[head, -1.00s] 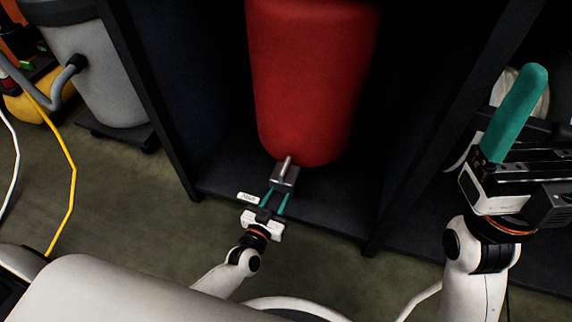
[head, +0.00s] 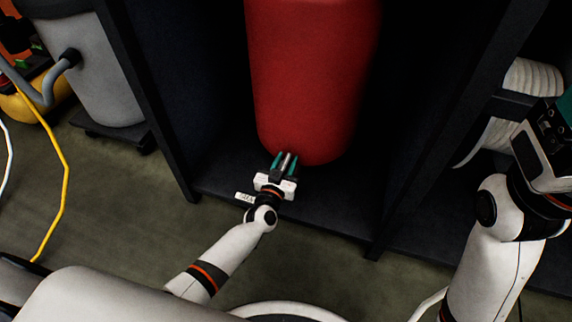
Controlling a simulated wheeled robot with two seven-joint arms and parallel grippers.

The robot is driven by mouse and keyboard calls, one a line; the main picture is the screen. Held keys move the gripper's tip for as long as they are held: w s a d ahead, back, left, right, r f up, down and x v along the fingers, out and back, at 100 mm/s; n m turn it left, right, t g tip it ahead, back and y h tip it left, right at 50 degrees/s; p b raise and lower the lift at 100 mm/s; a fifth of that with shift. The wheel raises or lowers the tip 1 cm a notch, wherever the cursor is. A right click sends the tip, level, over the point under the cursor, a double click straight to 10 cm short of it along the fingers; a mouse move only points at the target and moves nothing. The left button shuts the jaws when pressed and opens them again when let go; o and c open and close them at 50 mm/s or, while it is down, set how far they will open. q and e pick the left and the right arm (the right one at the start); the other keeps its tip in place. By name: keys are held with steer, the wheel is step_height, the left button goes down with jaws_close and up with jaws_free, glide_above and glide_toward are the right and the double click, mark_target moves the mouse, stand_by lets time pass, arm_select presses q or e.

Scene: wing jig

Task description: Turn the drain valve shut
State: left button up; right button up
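The drain valve (head: 286,161) is a small grey metal part with a lever, at the bottom of the red tank (head: 312,80). My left gripper (head: 284,162) is at the valve, one teal finger on each side of the lever. The fingers are apart, with the lever between them; whether they touch it is too small to tell. The gripper hides most of the valve body. My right gripper (head: 562,115) is at the right edge, partly cut off, away from the valve, and its fingertips are mostly out of view.
The tank stands in a dark bay between dark posts (head: 163,100). A small white label (head: 244,196) is on the bay's front edge. A grey canister (head: 95,70) and a yellow hose (head: 66,175) are at left. A pale ribbed hose (head: 535,78) is at right.

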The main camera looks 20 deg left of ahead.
arm_select(q)
steer(key=shift+w, duration=0.1)
jaws_close()
